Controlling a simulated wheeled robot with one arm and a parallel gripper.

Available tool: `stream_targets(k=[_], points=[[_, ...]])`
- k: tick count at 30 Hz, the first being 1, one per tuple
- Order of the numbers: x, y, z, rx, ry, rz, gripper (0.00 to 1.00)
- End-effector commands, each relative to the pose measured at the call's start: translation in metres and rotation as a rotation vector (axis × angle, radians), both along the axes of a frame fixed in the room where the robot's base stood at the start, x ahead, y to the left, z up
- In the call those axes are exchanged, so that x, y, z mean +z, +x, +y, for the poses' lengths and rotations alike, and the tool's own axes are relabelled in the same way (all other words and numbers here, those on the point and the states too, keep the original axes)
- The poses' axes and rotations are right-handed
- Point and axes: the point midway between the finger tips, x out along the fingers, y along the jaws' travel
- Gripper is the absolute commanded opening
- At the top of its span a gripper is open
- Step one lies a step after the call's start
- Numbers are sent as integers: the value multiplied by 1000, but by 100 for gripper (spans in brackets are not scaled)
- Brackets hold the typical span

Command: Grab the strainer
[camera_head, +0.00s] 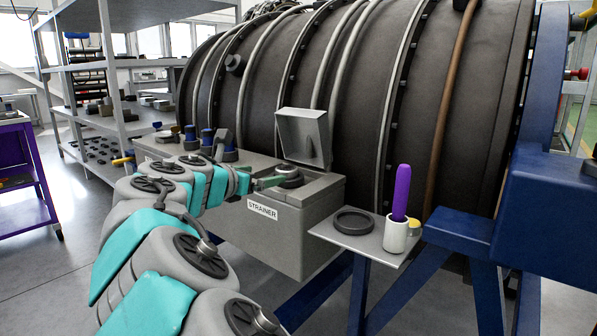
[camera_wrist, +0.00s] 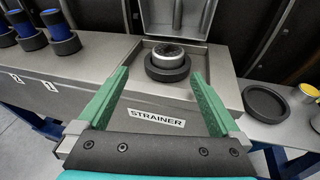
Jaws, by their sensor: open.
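The strainer (camera_wrist: 168,54) is a short round metal piece with a dark ring around its base. It sits in the recess of the grey box labelled STRAINER (camera_head: 297,223), whose lid (camera_head: 305,135) stands open behind it. In the head view the strainer (camera_head: 289,174) shows just beyond my fingertips. My gripper (camera_wrist: 160,80) is open and empty. In the wrist view its two green fingers reach forward on either side of the strainer, with their tips short of it or level with its near edge; I cannot tell which. In the head view my gripper (camera_head: 262,183) comes in from the left.
A small shelf at right holds a black ring dish (camera_head: 353,222) and a white cup (camera_head: 396,235) with a purple-handled tool (camera_head: 401,192). Blue-and-black fittings (camera_wrist: 55,27) stand left of the strainer. The large dark engine casing (camera_head: 400,90) rises close behind.

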Motion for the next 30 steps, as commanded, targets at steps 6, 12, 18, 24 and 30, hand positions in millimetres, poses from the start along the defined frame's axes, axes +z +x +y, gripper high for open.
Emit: stream_targets(k=[6,12,18,24,30], points=[[-3,2,0,-14,-98,1,100],[-7,19,-11,-18,-98,2,100],[-7,32,-19,-18,-97,2,100],[-12,57,-34,-17,-96,4,100],[-14,66,-38,-15,-96,2,100]])
